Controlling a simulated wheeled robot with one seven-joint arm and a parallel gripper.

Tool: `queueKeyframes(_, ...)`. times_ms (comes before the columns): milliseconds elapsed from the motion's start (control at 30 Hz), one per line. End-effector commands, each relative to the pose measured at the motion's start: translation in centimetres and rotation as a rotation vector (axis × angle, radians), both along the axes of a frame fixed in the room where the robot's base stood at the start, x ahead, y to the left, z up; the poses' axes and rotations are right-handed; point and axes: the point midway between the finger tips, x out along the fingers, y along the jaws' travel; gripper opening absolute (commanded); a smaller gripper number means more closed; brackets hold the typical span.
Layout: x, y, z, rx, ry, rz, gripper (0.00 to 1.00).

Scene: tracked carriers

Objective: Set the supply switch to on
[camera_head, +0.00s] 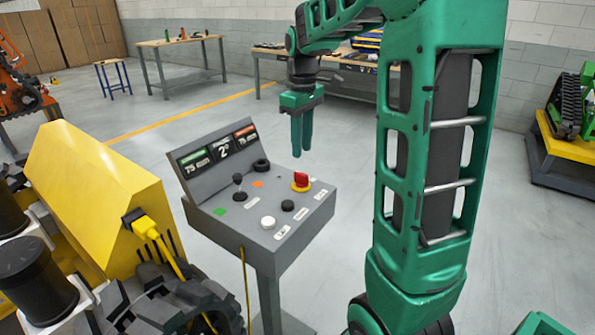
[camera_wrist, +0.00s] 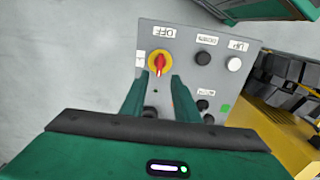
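The supply switch (camera_head: 301,181) appears to be the red rotary knob on a yellow round plate on the grey control panel (camera_head: 232,232). In the wrist view the switch (camera_wrist: 159,63) has its red handle lying roughly up and down, in line with a label reading OFF. A smaller label sits to its left, too small to read. My gripper (camera_head: 302,155) points down above the far right of the panel, apart from the switch. In the wrist view my gripper (camera_wrist: 160,75) has its two fingers apart with nothing between them; the switch shows just beyond their tips.
The panel also has a white button (camera_head: 268,223), a black button (camera_head: 288,206), a small black lever (camera_head: 239,187) and a raised display board (camera_head: 220,152). A yellow tracked machine (camera_head: 95,190) stands close on the left, with a yellow cable.

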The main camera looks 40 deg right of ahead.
Motion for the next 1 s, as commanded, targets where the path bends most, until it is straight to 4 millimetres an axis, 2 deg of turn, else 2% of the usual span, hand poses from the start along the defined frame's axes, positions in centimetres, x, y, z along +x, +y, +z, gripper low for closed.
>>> queueKeyframes(200,-0.1,0.1,-4.0,0.001,0.004,-0.001,0.28)
queueKeyframes(400,-0.1,0.1,-6.9,0.0,0.002,-0.001,0.28)
queueKeyframes(600,0.0,0.0,-8.1,0.0,0.0,-0.001,0.28)
queueKeyframes(900,-0.1,0.0,-8.3,0.0,0.0,-0.001,0.28)
queueKeyframes(1000,-0.1,0.0,-8.3,-0.001,0.0,-0.001,0.04)
